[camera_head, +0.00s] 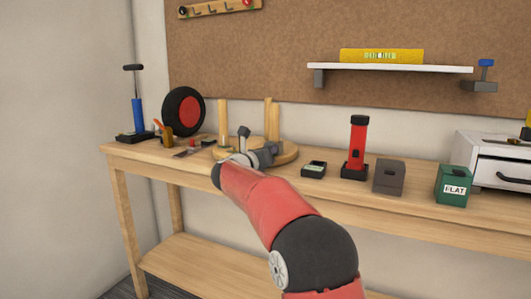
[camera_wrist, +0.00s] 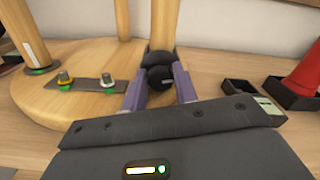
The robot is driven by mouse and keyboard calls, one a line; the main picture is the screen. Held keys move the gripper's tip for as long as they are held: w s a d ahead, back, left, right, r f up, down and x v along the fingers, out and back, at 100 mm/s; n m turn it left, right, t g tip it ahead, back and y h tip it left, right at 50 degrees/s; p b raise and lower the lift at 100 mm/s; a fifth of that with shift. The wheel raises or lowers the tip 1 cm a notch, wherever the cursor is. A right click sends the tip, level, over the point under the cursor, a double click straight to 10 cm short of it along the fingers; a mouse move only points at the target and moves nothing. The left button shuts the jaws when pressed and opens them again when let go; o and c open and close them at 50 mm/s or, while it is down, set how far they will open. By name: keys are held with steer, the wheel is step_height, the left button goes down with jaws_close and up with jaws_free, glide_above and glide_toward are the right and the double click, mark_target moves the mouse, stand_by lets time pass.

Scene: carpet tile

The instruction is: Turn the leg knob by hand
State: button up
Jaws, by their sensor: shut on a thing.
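A round wooden seat (camera_head: 288,154) lies flat on the workbench with wooden legs (camera_head: 223,120) standing up from it. In the wrist view, one leg (camera_wrist: 165,22) rises behind a dark collar at its foot. A round black knob (camera_wrist: 158,78) sticks out from that collar toward me. My gripper (camera_wrist: 158,88) has one purple-grey finger on each side of the knob and is shut on it. In the head view my gripper (camera_head: 264,153) is over the seat, and the knob is hard to make out.
A metal plate (camera_wrist: 85,85) with two bolts lies on the seat to the left. To the right stand a small dark tray (camera_head: 314,170), a red flashlight-like tool (camera_head: 358,145), a grey box (camera_head: 388,177) and a green box (camera_head: 453,186). A wheel (camera_head: 183,111) stands at left.

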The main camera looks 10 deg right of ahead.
steer(key=o, duration=0.9)
steer(key=shift+o, duration=0.2)
steer(key=b+v, duration=0.2)
steer(key=v, duration=0.6)
steer(key=shift+w, duration=0.1)
